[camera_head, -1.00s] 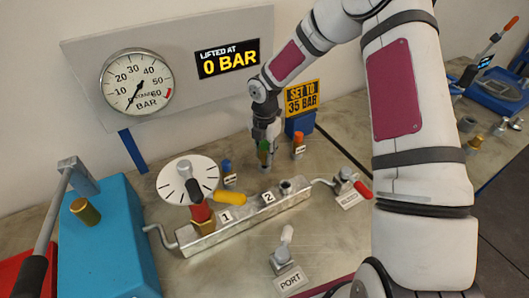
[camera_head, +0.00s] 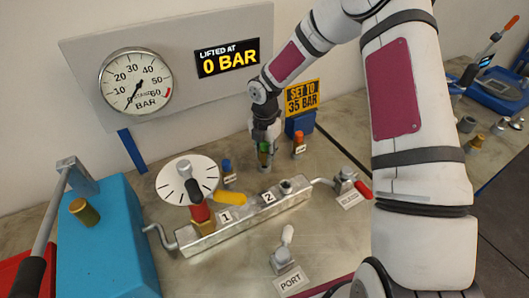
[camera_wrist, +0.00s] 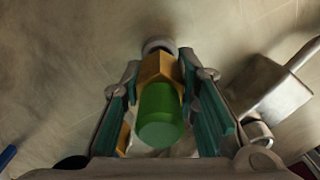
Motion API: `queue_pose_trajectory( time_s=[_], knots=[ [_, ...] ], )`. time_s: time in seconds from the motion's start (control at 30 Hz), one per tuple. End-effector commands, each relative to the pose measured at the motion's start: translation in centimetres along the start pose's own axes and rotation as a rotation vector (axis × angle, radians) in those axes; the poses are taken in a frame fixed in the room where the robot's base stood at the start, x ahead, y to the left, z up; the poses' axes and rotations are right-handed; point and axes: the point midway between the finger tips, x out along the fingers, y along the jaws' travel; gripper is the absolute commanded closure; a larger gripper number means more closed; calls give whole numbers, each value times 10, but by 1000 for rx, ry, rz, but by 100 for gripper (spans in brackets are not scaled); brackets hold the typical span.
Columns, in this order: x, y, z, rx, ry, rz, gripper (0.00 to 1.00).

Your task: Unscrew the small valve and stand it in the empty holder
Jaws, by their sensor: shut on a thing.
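The small valve has a green cap and a brass hex body (camera_wrist: 160,70); its green cap also shows in the head view (camera_head: 264,147). My gripper (camera_wrist: 160,105) is shut on it, with a teal finger pad on each side. It also shows in the head view (camera_head: 265,142), pointing down behind the manifold. A grey round holder (camera_head: 264,164) is directly under the valve; its rim shows beyond the brass hex in the wrist view (camera_wrist: 158,45). The valve is upright over or in it; how deep it sits is hidden.
The metal manifold (camera_head: 240,228) lies in front, with an open port at 2 (camera_head: 286,186) and a red valve (camera_head: 200,211) at 1. Blue-capped (camera_head: 228,170) and orange-capped (camera_head: 298,145) valves flank my gripper. A bleed valve (camera_head: 347,182) stands right. The gauge reads about zero.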

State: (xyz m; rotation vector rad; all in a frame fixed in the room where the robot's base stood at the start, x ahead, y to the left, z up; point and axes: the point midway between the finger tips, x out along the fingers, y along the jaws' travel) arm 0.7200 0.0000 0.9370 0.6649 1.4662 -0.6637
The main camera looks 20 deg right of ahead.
Motion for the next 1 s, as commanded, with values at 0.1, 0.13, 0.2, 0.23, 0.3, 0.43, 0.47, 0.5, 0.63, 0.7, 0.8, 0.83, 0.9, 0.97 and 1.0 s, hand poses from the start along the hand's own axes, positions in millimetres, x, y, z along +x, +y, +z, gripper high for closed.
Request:
queue_pose_trajectory(
  time_s=[0.1, 0.13, 0.2, 0.23, 0.3, 0.43, 0.47, 0.5, 0.63, 0.7, 0.8, 0.83, 0.9, 0.97, 1.0],
  knots=[
    [4, 0, 0, -1, 0, 0, 100],
    [4, 0, 0, -1, -1, 0, 100],
    [6, 0, 0, -1, -1, 0, 100],
    [7, 0, 0, -1, -1, 0, 100],
    [9, 0, 0, -1, -1, 0, 100],
    [12, 0, 0, 0, -1, -1, 100],
    [13, 0, 0, 0, -1, -1, 100],
    [14, 0, 0, 0, -1, -1, 100],
    [18, 0, 0, 0, -1, 0, 100],
    [20, 0, 0, 0, 0, 0, 100],
    [21, 0, 0, 0, 0, 0, 65],
    [21, 0, 0, 0, 0, 0, 58],
    [21, 0, 0, 0, 0, 0, 49],
    [21, 0, 0, 0, 0, 0, 49],
    [21, 0, 0, 0, 0, 0, 49]
  ],
)
